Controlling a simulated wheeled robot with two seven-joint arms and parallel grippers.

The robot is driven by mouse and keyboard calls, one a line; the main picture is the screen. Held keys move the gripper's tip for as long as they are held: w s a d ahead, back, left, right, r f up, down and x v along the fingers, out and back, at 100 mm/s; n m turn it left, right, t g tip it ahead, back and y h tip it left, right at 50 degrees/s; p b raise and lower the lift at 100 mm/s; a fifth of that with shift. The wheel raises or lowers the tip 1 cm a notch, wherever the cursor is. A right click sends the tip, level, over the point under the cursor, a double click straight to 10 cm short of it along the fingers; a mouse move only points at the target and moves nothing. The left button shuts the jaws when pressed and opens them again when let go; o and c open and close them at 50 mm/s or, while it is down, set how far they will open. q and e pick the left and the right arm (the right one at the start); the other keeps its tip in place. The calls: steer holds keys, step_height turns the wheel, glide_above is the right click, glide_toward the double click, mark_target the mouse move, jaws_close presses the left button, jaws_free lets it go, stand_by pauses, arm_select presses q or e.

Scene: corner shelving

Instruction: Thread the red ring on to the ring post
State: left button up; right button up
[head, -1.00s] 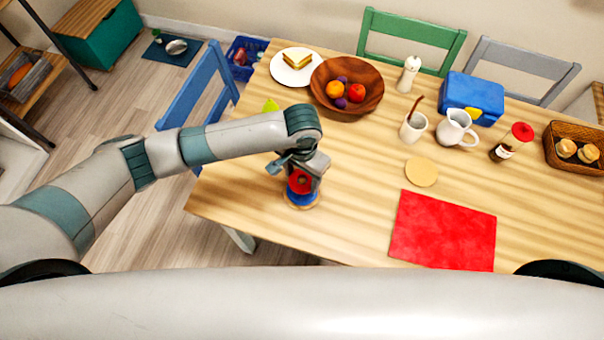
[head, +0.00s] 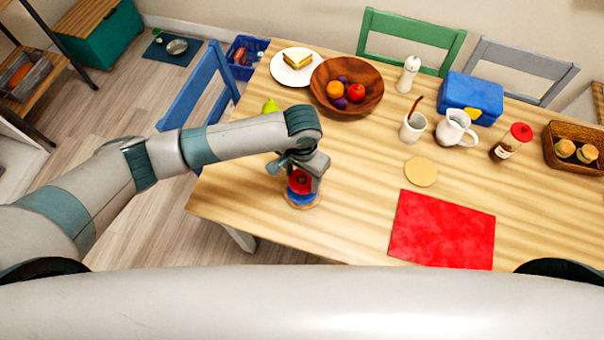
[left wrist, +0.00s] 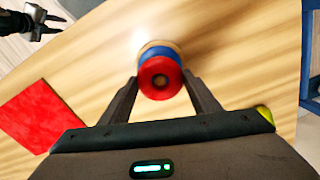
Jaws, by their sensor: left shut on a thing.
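The red ring (head: 299,182) is gripped by my left gripper (head: 297,177) near the table's left front corner. In the left wrist view the red ring (left wrist: 160,78) sits between the two fingertips of the left gripper (left wrist: 161,84). The blue ring (head: 301,198) lies just below it on the round wooden base of the ring post (head: 304,206). Whether the post passes through the red ring's hole is unclear. A small part of my right gripper (left wrist: 42,22) shows at the upper left of the left wrist view, its fingers apart.
The wooden table (head: 350,220) is bare around the post. A red cloth (head: 443,230) and a round tan disc (head: 421,172) lie to the right.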

stand_by(0.4)
stand_by(0.3)
arm_select(q)
steer(key=o, duration=1.1)
step_height(320, 180, up, 17)
steer(key=b, duration=0.3)
steer(key=shift+r, duration=0.2)
stand_by(0.8)
